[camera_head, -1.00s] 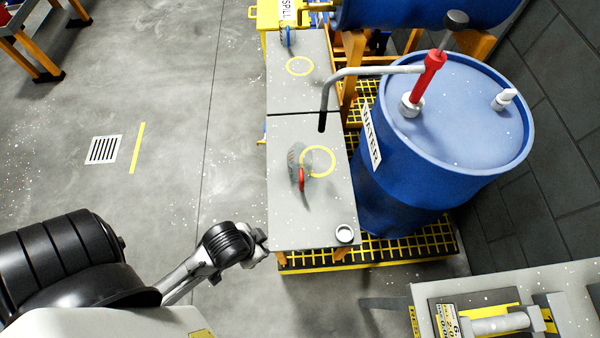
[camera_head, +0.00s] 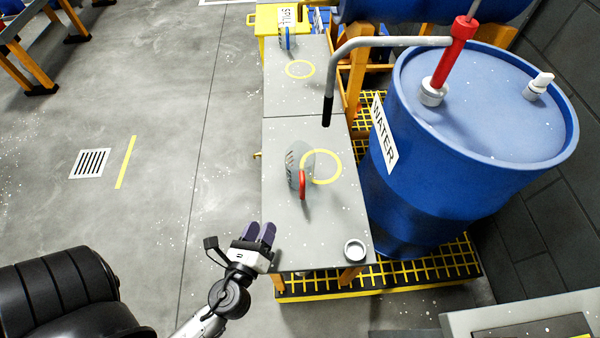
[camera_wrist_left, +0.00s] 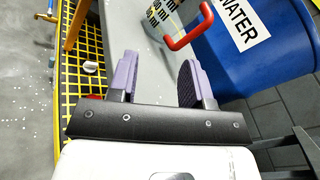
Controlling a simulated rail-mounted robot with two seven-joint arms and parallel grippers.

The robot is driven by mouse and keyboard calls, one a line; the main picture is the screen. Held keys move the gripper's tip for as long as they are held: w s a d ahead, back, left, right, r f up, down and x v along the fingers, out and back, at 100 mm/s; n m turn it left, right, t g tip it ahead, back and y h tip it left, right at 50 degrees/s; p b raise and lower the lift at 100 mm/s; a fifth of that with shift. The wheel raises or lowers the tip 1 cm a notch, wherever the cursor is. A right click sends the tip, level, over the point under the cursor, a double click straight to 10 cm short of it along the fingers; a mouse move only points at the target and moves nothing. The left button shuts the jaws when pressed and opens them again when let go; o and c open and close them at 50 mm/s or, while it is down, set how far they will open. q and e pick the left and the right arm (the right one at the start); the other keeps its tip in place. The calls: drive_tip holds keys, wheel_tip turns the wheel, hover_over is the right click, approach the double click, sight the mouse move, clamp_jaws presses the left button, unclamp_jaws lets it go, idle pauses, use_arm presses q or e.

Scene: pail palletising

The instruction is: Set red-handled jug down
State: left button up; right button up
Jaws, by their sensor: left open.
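The red-handled jug (camera_head: 294,172) is a clear, graduated jug standing on the grey bench (camera_head: 280,220), by the left edge of a yellow ring (camera_head: 335,178). Its red handle (camera_head: 302,184) faces the near side. In the left wrist view the red handle (camera_wrist_left: 192,34) and part of the jug (camera_wrist_left: 160,16) show beyond the fingers. My left gripper (camera_head: 260,233) is open and empty, at the bench's near left edge, short of the jug and apart from it. Its purple pads also show in the left wrist view (camera_wrist_left: 157,80). My right gripper is not in view.
A blue WATER drum (camera_head: 420,190) with a red pump (camera_head: 450,60) stands right of the bench; its spout hangs over the bench. A blue-handled jug (camera_head: 287,36) stands at the far end.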

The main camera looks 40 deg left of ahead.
sight(301, 194)
use_arm(q)
drive_tip(key=d+m+h, duration=0.1)
drive_tip(key=m, duration=0.1)
drive_tip(key=d+m+t+h, duration=0.1)
drive_tip(key=m, duration=0.2)
drive_tip(key=w+d+r+m+h, duration=0.1)
drive_tip(key=m, duration=0.1)
drive_tip(key=shift+t, duration=0.4)
drive_tip(key=shift+w+m, duration=0.2)
drive_tip(key=shift+m, duration=0.5)
drive_tip(key=p+x, duration=0.2)
drive_tip(key=x, duration=0.5)
drive_tip(key=shift+w+a, duration=0.1)
drive_tip(key=shift+w, duration=0.05)
drive_tip(key=shift+w+a+f, duration=0.1)
drive_tip(key=shift+w+a, duration=0.05)
drive_tip(key=shift+w, duration=0.4)
drive_tip(key=x, duration=0.4)
drive_tip(key=shift+w+d+f, duration=0.15)
drive_tip(key=shift+d+f, duration=0.1)
drive_tip(key=shift+w+a, duration=0.15)
drive_tip(key=shift+w, duration=0.35)
drive_tip(key=shift+s, duration=0.1)
clamp_jaws()
